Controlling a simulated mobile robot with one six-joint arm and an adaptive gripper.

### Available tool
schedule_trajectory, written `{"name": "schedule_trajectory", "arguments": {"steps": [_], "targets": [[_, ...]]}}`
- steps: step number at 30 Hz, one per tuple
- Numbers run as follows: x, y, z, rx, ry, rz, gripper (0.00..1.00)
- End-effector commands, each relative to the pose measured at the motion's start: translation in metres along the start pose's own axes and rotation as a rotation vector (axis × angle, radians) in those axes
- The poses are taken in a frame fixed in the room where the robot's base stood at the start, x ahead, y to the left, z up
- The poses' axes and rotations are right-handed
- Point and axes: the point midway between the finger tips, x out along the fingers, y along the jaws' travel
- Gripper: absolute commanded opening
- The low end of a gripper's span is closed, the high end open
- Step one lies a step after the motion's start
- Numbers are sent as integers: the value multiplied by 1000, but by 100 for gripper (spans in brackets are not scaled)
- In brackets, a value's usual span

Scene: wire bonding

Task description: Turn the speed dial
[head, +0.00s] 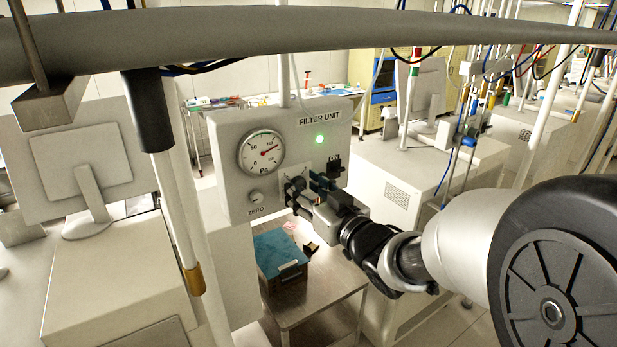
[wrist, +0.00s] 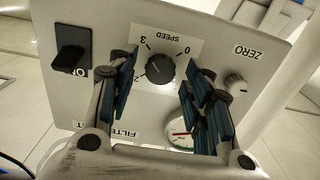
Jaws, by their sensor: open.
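The speed dial is a round black knob (wrist: 160,69) on a white plate marked SPEED with numbers around it, seen in the wrist view. A white pointer mark shows on its face. My gripper (wrist: 163,95) is open, with one blue-green padded finger on each side of the dial in the picture. I cannot tell whether the fingers touch it. In the head view my gripper (head: 306,190) is at the front of the filter unit (head: 225,140), and it hides most of the dial there.
The panel also carries a round gauge (head: 261,153), a small ZERO knob (head: 256,197), a black switch (wrist: 72,48) and a lit green lamp (head: 320,139). Below stands a metal table (head: 330,285) with a blue-topped box (head: 281,255). A grey pipe (head: 300,28) crosses overhead.

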Motion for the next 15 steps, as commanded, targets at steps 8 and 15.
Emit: {"name": "schedule_trajectory", "arguments": {"steps": [8,15], "targets": [[1,0,0,0,0,0,46],[1,0,0,0,0,0,30]]}}
